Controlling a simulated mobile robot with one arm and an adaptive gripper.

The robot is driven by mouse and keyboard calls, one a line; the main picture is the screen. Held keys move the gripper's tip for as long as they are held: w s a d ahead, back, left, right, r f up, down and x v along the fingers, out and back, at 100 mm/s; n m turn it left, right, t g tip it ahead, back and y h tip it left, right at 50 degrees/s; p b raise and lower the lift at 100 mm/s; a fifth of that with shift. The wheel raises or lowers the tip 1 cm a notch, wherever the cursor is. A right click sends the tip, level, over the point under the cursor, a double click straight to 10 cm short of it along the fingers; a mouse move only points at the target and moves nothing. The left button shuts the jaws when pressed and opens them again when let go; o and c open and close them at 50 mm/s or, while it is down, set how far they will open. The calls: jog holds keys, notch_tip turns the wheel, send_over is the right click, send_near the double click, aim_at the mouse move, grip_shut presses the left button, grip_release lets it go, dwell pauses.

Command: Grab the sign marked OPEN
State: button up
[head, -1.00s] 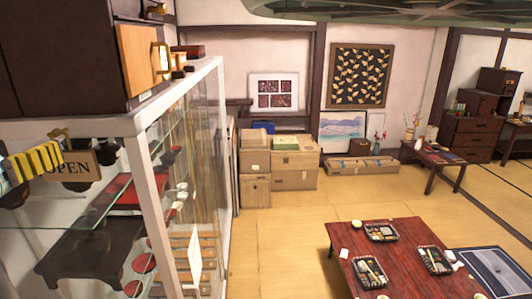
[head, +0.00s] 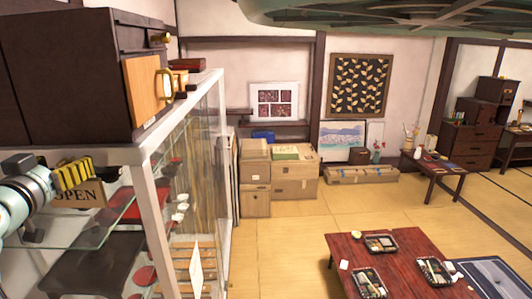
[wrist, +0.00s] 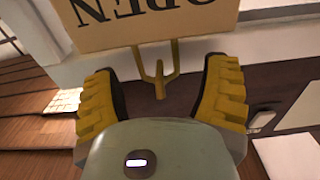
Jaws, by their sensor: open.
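The tan sign marked OPEN (head: 78,196) is at the left in the head view, by the glass display cabinet, its upper part hidden behind my gripper (head: 73,172). In the wrist view the sign (wrist: 150,22) shows upside down at the top, partly cut off. A gold forked bracket (wrist: 157,70) extends from the sign's edge between my yellow fingers. My gripper (wrist: 163,82) is open, one finger on each side of the bracket, with visible gaps. Nothing is gripped.
The glass cabinet (head: 158,155) has a white frame, with dishes on glass shelves. A dark chest (head: 62,75) stands on its top. Cardboard boxes (head: 294,173) stand at the back wall. A low red table (head: 385,270) holds bento trays. Tatami floor between is clear.

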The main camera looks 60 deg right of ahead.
jog(key=shift+w+d+f, duration=0.1)
jog(key=shift+w+d, duration=0.2)
jog(key=shift+d, duration=0.2)
jog(key=shift+c, duration=0.2)
grip_shut()
jog(key=shift+a, duration=0.1)
jog(key=shift+r, duration=0.75)
jog(key=p+v, duration=0.1)
jog(key=v, duration=1.7)
